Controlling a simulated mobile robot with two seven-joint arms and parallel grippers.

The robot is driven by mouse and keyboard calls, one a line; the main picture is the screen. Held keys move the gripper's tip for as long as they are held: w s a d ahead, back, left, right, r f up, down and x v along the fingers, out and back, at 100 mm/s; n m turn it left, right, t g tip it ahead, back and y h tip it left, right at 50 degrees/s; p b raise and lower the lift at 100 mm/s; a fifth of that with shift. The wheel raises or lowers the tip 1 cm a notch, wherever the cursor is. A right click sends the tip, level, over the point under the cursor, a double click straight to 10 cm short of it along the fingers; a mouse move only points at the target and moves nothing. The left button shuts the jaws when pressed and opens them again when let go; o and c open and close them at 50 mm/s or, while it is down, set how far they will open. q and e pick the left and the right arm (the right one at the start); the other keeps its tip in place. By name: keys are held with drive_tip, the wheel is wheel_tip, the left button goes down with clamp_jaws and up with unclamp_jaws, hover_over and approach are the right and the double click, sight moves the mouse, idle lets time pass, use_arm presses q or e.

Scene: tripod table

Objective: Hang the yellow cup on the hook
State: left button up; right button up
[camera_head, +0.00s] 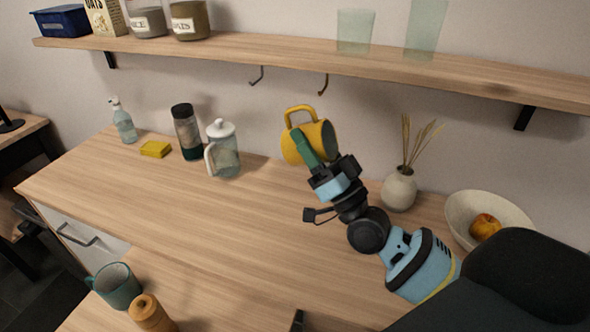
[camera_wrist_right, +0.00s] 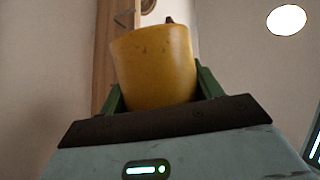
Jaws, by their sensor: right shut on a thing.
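The yellow cup (camera_head: 294,148) is held above the worktop in my right gripper (camera_head: 306,146), tilted with its handle up and its mouth toward the right. In the right wrist view the yellow cup (camera_wrist_right: 155,68) sits between the two green fingers of my right gripper (camera_wrist_right: 158,92). Two dark hooks hang under the shelf: a left hook (camera_head: 257,76) and a right hook (camera_head: 323,85). The cup's handle is below the right hook and a little to its left, apart from it in the picture. My left gripper is not in view.
The wooden shelf (camera_head: 270,50) above carries jars and two glasses. On the worktop (camera_head: 250,225) stand a white-lidded press (camera_head: 225,155), a dark bottle (camera_head: 187,135), a vase (camera_head: 399,190) and a bowl (camera_head: 470,210). A teal mug (camera_head: 117,287) is at front left. The middle worktop is clear.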

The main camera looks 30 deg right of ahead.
drive_tip(key=shift+w+d+r, duration=0.4)
drive_tip(key=shift+d+r, duration=0.05)
drive_tip(key=shift+r, duration=0.1)
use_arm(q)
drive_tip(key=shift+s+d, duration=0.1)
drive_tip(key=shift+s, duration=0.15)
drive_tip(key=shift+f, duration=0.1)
